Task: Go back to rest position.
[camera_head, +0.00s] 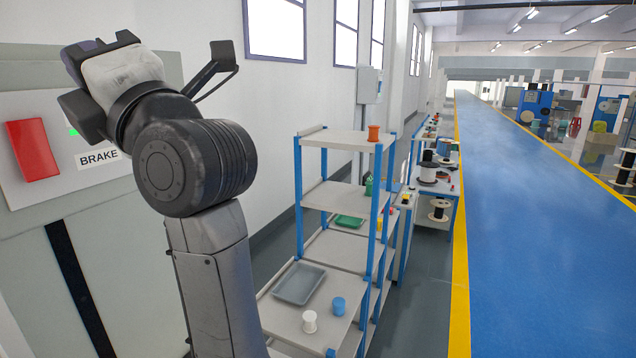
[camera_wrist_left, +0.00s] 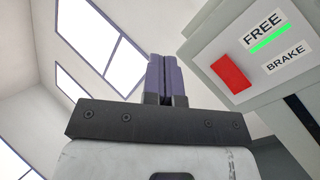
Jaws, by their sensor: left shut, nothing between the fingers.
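My left gripper (camera_head: 78,55) is raised at the upper left of the head view, in front of a grey cabinet. In the left wrist view its two purple-grey fingers (camera_wrist_left: 165,72) are pressed together with nothing between them. The gripper points up and away from the wrist camera, apart from the panel as far as I can see. My right gripper is in neither view.
A cabinet panel (camera_head: 15,110) with a red switch (camera_head: 33,150) and a BRAKE label (camera_head: 98,158) is close beside my left arm. A shelf rack (camera_head: 335,195) with spools and trays stands right of it. A blue walkway (camera_head: 540,220) lies clear farther right.

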